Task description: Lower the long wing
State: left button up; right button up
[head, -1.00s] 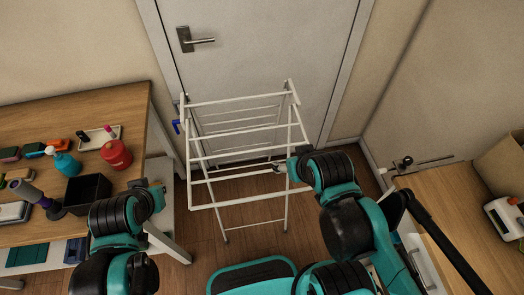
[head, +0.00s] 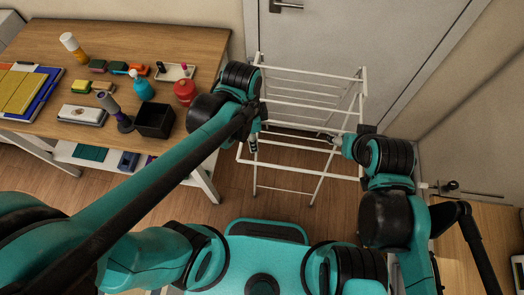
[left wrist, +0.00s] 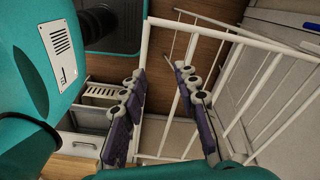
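The white drying rack (head: 311,104) stands in front of the door with several crossbars. Its front frame reaches toward me, and I cannot tell which part is the long wing. My left gripper (head: 253,143) is at the rack's left front side. In the left wrist view its two fingers (left wrist: 158,72) are spread apart, with a white rack bar (left wrist: 178,100) showing between them. My right gripper (head: 328,138) is at the right part of a front crossbar. It is too small to tell whether it grips the bar.
A wooden table (head: 200,42) with a black box (head: 154,120), a red bottle (head: 185,92), a teal bottle (head: 143,88) and other items stands at left. A door (head: 350,35) is close behind the rack. A wooden surface (head: 480,235) is at the right.

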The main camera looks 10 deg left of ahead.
aim_at(261, 163)
pick_arm(q)
jog(key=d+f+m, duration=0.1)
jog(key=f, duration=0.1)
jog(key=s+d+f+m+g+b, duration=0.1)
jog(key=f+m, duration=0.1)
jog(key=f, duration=0.1)
jog(key=s+d+f+m+g, duration=0.1)
jog(key=f, duration=0.2)
jog(key=shift+s+y, duration=0.2)
jog(key=shift+y, duration=0.2)
grip_shut()
